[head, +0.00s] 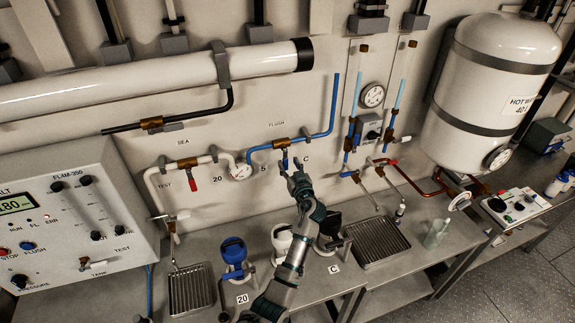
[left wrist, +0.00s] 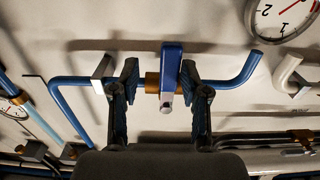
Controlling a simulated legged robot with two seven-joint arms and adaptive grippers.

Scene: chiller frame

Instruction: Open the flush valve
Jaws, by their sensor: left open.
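The flush valve has a brass body (head: 281,143) on a blue pipe under the FLUSH label on the back wall. Its blue handle (head: 285,160) hangs down, across the pipe. In the left wrist view, the blue handle (left wrist: 171,68) and brass body (left wrist: 152,82) show near the middle. My left gripper (head: 294,167) is just in front of the handle. Its open fingers (left wrist: 160,96) stand on either side of the handle, with gaps on both sides. I cannot tell how far the fingertips reach along it. My right gripper is not in view.
A gauge (head: 241,171) and the SEA valve with a red handle (head: 190,183) are left of the flush valve. A blue pipe (head: 333,105) rises to its right. Below, the bench holds a blue device (head: 234,256) and a drain tray (head: 377,243).

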